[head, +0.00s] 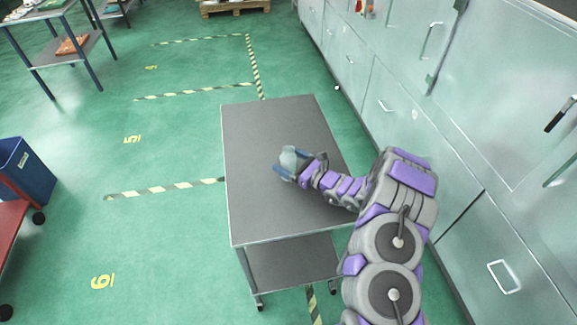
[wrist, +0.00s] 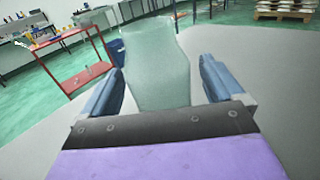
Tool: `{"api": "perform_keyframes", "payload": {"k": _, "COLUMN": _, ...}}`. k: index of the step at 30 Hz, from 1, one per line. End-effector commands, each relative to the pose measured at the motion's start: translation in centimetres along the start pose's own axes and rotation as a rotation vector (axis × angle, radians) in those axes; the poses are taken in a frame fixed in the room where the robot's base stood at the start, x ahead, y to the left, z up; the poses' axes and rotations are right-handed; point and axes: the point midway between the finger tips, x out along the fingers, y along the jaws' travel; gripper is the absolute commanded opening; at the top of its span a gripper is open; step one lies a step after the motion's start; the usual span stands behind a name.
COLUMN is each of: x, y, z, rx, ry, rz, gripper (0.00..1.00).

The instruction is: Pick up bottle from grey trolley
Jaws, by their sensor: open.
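The bottle (wrist: 157,68) is pale grey-green and translucent. In the wrist view it stands upright between the two blue fingers of my gripper (wrist: 160,85), with a visible gap to the right finger; the left finger is close to its side. In the head view the bottle (head: 290,158) shows small and pale at my gripper (head: 289,169), over the middle of the grey trolley (head: 260,209). My gripper is open around the bottle. The bottle's base is hidden behind the gripper in the wrist view.
The trolley's top is otherwise bare. Pale metal cabinets (head: 400,110) run along the right side. A blue bin (head: 27,170) and a red cart (head: 10,235) stand at the far left. A table (head: 60,50) and a pallet (head: 234,7) are farther back. Green floor left of the trolley is clear.

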Motion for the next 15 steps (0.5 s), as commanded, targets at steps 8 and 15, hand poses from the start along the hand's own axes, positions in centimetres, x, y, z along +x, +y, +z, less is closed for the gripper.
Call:
{"api": "perform_keyframes", "payload": {"k": 8, "x": 2.1, "y": -0.1, "z": 0.0, "rx": 0.001, "ry": -0.002, "rz": 0.0, "gripper": 0.94}}
{"api": "perform_keyframes", "payload": {"k": 15, "x": 2.0, "y": -0.1, "z": 0.0, "rx": 0.002, "ry": -0.002, "rz": -0.001, "gripper": 0.88}}
